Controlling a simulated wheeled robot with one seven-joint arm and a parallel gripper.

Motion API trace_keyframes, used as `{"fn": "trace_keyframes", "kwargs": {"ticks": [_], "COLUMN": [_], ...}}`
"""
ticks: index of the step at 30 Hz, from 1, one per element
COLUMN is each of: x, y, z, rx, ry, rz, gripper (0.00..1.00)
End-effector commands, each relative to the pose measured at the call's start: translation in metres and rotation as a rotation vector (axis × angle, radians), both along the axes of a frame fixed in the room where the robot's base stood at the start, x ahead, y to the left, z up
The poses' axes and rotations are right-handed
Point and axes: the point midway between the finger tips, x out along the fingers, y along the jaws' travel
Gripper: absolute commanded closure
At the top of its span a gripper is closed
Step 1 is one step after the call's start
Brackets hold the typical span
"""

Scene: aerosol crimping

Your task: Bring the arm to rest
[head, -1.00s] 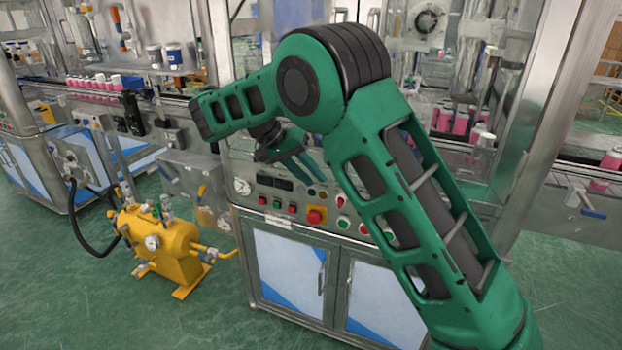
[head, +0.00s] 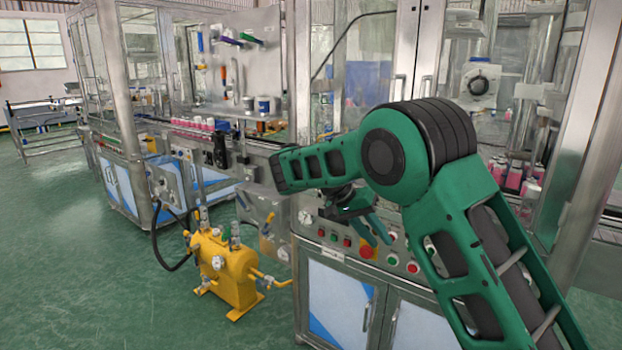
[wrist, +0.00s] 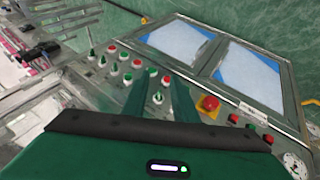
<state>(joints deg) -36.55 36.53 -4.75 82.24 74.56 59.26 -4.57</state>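My gripper (head: 377,233) hangs from my green arm in front of the control panel of the crimping machine. Its two green fingers stand apart with nothing between them. In the wrist view, the gripper (wrist: 159,92) shows a clear gap, with panel buttons seen through it. The red emergency stop (head: 367,252) on a yellow base is close by the fingers in the head view. It also shows in the wrist view (wrist: 209,103), right of the fingers. No contact between fingers and panel can be made out. My forearm covers the panel's right part in the head view.
A yellow tank (head: 228,272) with gauges and a hose stands on the green floor, left of the cabinet (head: 340,300). Pink bottles (head: 193,125) line a conveyor behind it. More pink bottles (head: 515,180) stand inside the machine at right. The floor at left is open.

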Motion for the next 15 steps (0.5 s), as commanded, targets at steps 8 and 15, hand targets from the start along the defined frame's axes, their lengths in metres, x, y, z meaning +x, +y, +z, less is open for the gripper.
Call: {"fn": "trace_keyframes", "kwargs": {"ticks": [8,15], "x": [-0.007,-0.022], "y": [-0.031,-0.076], "z": [0.014,0.031], "rx": [0.028,0.067], "ry": [0.018,0.037], "rz": [0.001,-0.005], "gripper": [0.74,0.74]}}
